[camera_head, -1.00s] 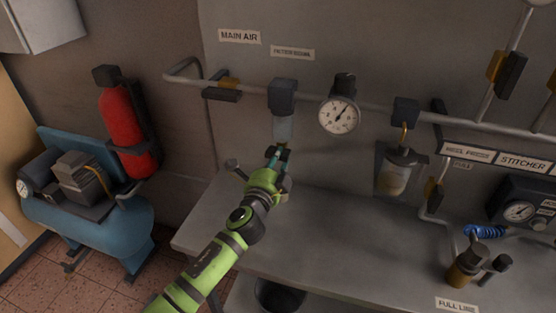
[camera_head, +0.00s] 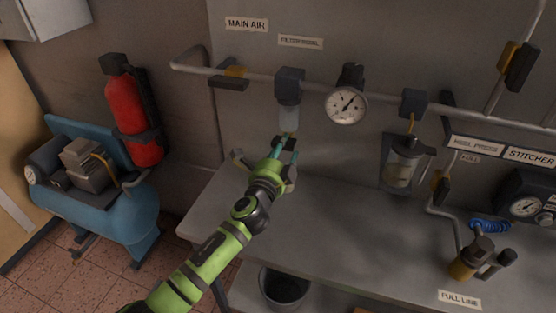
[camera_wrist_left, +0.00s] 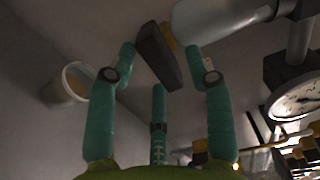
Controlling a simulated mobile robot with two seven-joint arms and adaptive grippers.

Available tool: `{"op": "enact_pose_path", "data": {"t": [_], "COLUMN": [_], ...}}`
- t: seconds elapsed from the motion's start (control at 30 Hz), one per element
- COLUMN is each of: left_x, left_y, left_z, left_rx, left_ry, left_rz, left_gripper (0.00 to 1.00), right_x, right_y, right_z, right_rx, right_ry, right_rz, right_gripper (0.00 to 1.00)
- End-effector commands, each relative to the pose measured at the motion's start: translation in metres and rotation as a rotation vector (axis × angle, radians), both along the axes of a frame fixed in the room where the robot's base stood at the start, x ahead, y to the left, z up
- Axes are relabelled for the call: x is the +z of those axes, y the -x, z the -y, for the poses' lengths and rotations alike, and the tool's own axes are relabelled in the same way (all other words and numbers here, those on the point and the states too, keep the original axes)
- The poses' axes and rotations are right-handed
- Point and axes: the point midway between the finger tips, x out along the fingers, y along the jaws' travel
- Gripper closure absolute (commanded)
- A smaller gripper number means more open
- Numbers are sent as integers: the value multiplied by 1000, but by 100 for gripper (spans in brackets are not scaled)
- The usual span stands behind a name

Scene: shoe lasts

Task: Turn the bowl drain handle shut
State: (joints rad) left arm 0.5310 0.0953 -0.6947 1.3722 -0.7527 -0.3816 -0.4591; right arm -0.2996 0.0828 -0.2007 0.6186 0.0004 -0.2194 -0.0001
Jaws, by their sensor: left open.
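The clear filter bowl (camera_head: 289,117) hangs under a dark block on the pipe, below the filter label. The pale bowl also shows at the top of the left wrist view (camera_wrist_left: 215,22). A dark drain handle (camera_wrist_left: 155,55) with a yellow part behind it sits at the bowl's lower end. In the head view my gripper hides the handle. My left gripper (camera_head: 285,146) is just below the bowl. Its teal fingers are open, with the handle between and beyond the tips (camera_wrist_left: 160,60); contact is not evident. My right gripper is not in view.
A pressure gauge (camera_head: 347,105) is right of the bowl; a yellow-and-dark valve (camera_head: 232,78) is left. The grey bench (camera_head: 330,235) lies below, with a bucket (camera_head: 284,288) under its front edge. A lubricator bowl (camera_head: 402,165) hangs farther right.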

Motion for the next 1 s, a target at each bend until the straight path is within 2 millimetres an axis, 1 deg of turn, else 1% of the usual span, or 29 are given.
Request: {"op": "enact_pose_path", "data": {"t": [0.17,0.4,0.6,0.7,0.8,1.0], "left_x": [-2,-2,-1,-1,0,0], "left_y": [20,64,95,105,110,112], "left_z": [-6,-21,-31,-35,-36,-37], "left_rx": [-2,-2,-1,0,0,0], "left_ry": [-2,-2,-1,-3,-2,-2], "left_rz": [-2,-3,-3,-2,0,0], "left_gripper": [48,48,48,48,48,48], "right_x": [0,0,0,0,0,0], "right_y": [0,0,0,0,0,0], "right_z": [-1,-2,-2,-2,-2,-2], "right_rx": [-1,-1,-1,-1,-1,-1], "right_ry": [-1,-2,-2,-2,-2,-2], "right_rz": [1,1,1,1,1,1], "right_gripper": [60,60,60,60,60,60]}}
